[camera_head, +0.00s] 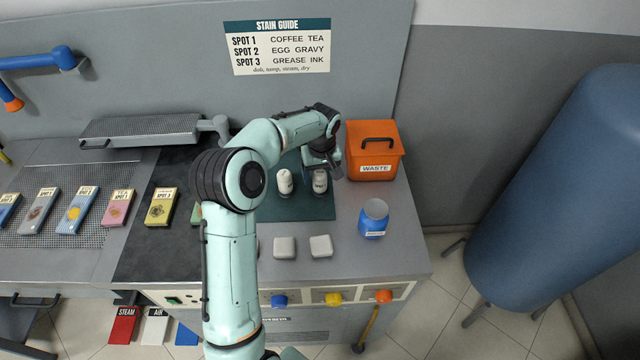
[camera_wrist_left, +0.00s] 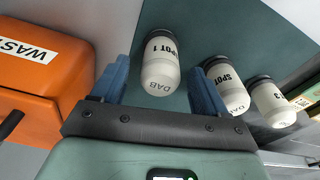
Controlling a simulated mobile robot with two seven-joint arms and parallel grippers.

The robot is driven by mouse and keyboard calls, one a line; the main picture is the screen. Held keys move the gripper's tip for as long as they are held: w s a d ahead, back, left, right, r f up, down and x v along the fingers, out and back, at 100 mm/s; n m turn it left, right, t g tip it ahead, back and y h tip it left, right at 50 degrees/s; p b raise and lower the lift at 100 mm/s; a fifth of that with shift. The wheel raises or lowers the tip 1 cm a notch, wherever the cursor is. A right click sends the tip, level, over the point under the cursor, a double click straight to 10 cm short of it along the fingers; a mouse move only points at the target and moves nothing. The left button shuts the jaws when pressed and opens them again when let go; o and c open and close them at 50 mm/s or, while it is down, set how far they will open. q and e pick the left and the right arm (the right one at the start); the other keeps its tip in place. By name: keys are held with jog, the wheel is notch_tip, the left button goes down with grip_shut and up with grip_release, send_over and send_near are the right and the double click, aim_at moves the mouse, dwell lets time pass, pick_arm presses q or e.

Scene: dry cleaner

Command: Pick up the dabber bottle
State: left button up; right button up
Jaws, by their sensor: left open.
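Several white dabber bottles with dark caps stand on the dark green mat (camera_head: 313,208). The SPOT 1 dabber bottle (camera_wrist_left: 161,66) is in the left wrist view, and in the head view it is the right one (camera_head: 320,184). The SPOT 2 bottle (camera_wrist_left: 228,88) is beside it, also visible in the head view (camera_head: 285,182). The SPOT 3 bottle (camera_wrist_left: 270,103) is hidden behind my arm in the head view. My left gripper (camera_head: 321,163) is open; in the wrist view its blue fingers (camera_wrist_left: 160,80) are on either side of the SPOT 1 bottle. I cannot tell whether they touch it. My right gripper is not in view.
An orange WASTE bin (camera_head: 374,151) stands close to the right of the gripper. A blue jar (camera_head: 372,222) and white pads (camera_head: 320,246) are on the counter in front. Coloured cards (camera_head: 84,209) lie at left. A big blue tank (camera_head: 555,190) stands at far right.

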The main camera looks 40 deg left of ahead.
pick_arm(q)
jog(key=shift+w+f, duration=0.1)
jog(key=shift+f, duration=0.25)
jog(key=c, duration=1.1)
jog(key=shift+c, duration=0.3)
jog(key=shift+r, duration=0.15)
